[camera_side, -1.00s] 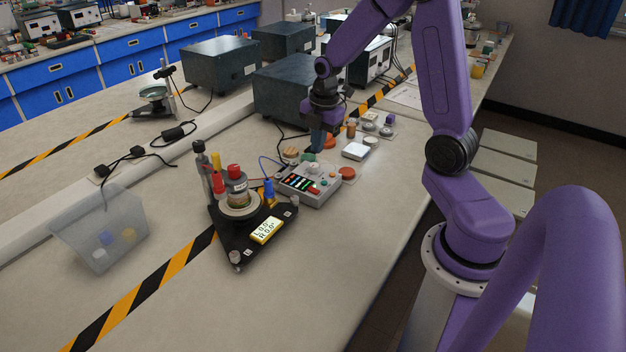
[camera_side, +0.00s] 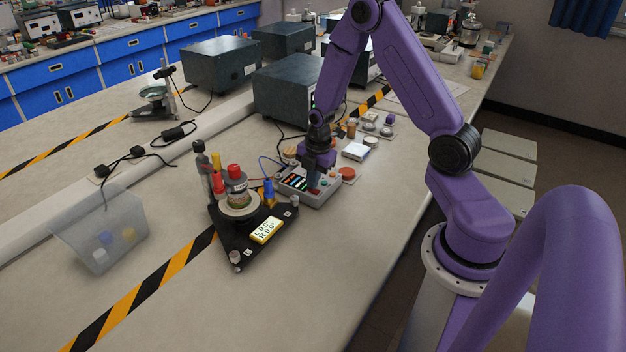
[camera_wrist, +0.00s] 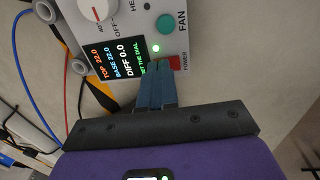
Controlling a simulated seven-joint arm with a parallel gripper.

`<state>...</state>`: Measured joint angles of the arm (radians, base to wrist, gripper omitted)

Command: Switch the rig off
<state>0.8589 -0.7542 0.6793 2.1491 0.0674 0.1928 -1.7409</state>
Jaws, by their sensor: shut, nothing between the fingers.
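The rig's control box (camera_side: 298,187) is a pale grey case with a dark display of coloured lines; in the wrist view the display (camera_wrist: 125,57) reads TOP 22.0, BASE 22.0, DIFF 0.0. A red POWER switch (camera_wrist: 176,63) sits at the box's edge beside a lit green lamp (camera_wrist: 156,48). My gripper (camera_wrist: 158,62) is shut and empty, its blue fingertips at or just over the POWER switch and partly hiding it. Contact cannot be told. In the side view my gripper (camera_side: 313,186) points down over the box. The black triangular rig base (camera_side: 238,240) stands left, its yellow display lit.
A green FAN button (camera_wrist: 165,25) and a white dial (camera_wrist: 97,8) are near my fingers.

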